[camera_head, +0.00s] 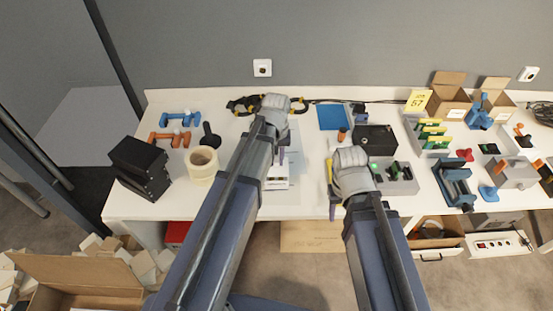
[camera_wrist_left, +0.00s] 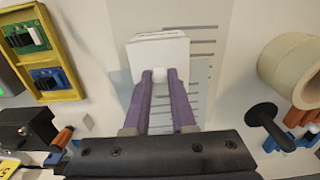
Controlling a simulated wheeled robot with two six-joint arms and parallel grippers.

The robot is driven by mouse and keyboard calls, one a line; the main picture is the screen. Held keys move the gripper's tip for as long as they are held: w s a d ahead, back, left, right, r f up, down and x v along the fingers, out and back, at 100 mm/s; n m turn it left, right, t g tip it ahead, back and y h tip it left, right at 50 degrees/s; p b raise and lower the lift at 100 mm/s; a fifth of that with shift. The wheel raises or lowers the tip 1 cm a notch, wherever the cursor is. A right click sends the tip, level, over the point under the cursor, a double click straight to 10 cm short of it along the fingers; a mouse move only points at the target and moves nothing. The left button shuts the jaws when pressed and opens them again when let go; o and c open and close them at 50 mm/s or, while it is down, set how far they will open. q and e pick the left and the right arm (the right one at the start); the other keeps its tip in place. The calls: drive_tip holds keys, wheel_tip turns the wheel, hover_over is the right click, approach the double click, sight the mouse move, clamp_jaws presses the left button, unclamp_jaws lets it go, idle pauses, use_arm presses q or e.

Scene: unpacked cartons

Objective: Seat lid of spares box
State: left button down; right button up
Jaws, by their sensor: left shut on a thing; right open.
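A small white box-like piece with a knob (camera_head: 276,184) lies on the sheet at the middle of the table. It also shows in the left wrist view (camera_wrist_left: 158,57), with dark marks along its far edge. My left gripper (camera_head: 282,157) has its purple fingers (camera_wrist_left: 160,78) shut on the small white knob. I cannot tell whether this piece is the lid alone or the lid on the spares box, nor whether it is fully seated. My right gripper (camera_head: 336,207) is open near the table's front edge, partly hidden by its own wrist.
A tape roll (camera_head: 201,164) and a black-handled tool (camera_head: 210,136) stand left of the piece. A yellow frame with circuit boards (camera_wrist_left: 48,50) lies on the other side, beside a grey box (camera_head: 400,180). A black box (camera_head: 375,140) stands behind. The paper sheet (camera_wrist_left: 205,65) is otherwise clear.

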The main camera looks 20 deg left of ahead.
use_arm(q)
drive_tip(key=shift+f, duration=0.2)
drive_tip(key=shift+f+b, duration=0.85)
drive_tip(key=shift+b, duration=0.1)
drive_tip(key=shift+f, duration=0.15)
drive_tip(key=c, duration=0.7)
unclamp_jaws()
drive_tip(key=shift+o, duration=0.2)
wheel_tip(320, 180, up, 8)
drive_tip(key=p, duration=0.7)
drive_tip(key=shift+p, duration=0.35)
